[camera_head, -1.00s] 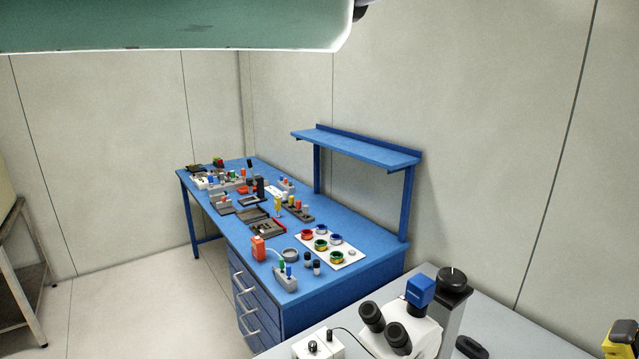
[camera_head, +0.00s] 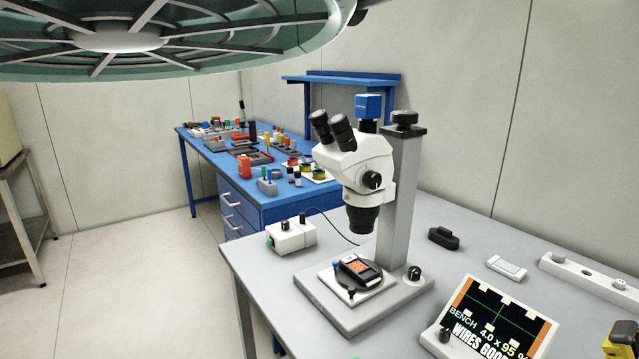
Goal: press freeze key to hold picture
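A small display (camera_head: 490,318) with a dark screen, green cross lines, orange side bands and white lettering stands tilted at the lower right of the grey bench. The lettering includes "BENCH", "4.0 x 95 %" and "WIRES GOOD". A dark round knob (camera_head: 445,335) sits at its lower left corner. A bit of something green (camera_head: 355,357) shows at the bottom edge. I cannot tell which part is the freeze key. A white stereo microscope (camera_head: 358,165) with a blue camera (camera_head: 369,106) on top stands over a dark device (camera_head: 358,270). My gripper is not in view.
The grey bench (camera_head: 450,225) also holds a white control box (camera_head: 291,236), a black object (camera_head: 443,238), a small white device (camera_head: 507,268) and a white strip (camera_head: 590,277). A yellow object (camera_head: 622,338) is at the right edge. A blue workbench (camera_head: 210,160) stands behind. Floor is clear at left.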

